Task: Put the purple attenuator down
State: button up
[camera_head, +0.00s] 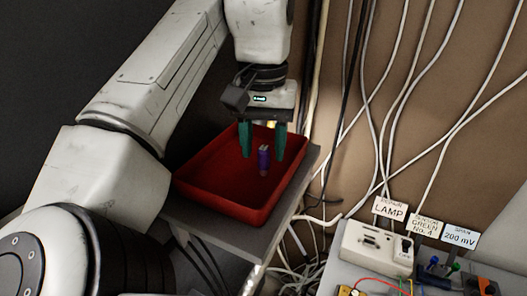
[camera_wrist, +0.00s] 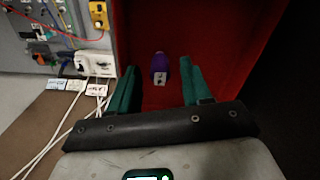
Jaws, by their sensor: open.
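The purple attenuator (camera_head: 263,160) is a small purple cylinder with a pale metal end. It is at the red tray (camera_head: 215,200), within the tray's outline; I cannot tell for sure whether its base touches the floor. My gripper (camera_head: 262,155) is above the tray with its two green fingers pointing down, one on each side of the attenuator. In the wrist view the attenuator (camera_wrist: 159,68) shows against the red tray floor, between and beyond the fingertips (camera_wrist: 158,75). Gaps show on both sides of it, so the fingers are open and apart from it.
The tray stands on a grey shelf (camera_head: 225,235). To the right is a bench with a white lamp box (camera_head: 375,247) and label cards reading LAMP (camera_head: 390,209) and 200 mV (camera_head: 460,238). White cables (camera_head: 385,120) hang along the brown wall beside the tray.

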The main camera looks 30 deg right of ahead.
aim_at(263, 148)
notch_tip(263, 148, up, 10)
jog(key=shift+r, duration=0.25)
dwell(0.5)
